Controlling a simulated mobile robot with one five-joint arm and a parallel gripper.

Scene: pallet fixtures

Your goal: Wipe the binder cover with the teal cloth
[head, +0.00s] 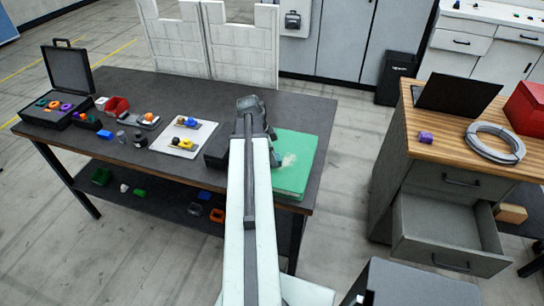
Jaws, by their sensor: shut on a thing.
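The binder (295,178) lies flat near the right end of the dark table, its green cover facing up. A pale whitish smudge (289,160) shows on the cover. My gripper (275,163) is low over the left part of the cover, partly hidden by my arm. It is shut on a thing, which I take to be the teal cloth. The cloth is hidden or does not stand out from the green cover. I cannot tell whether it touches the cover.
A white board (172,148) with small coloured parts, a red bin (117,105) and an open black case (68,72) stand left on the table. A wooden-topped cabinet (455,125) with an open drawer (445,225) stands right, across a floor gap.

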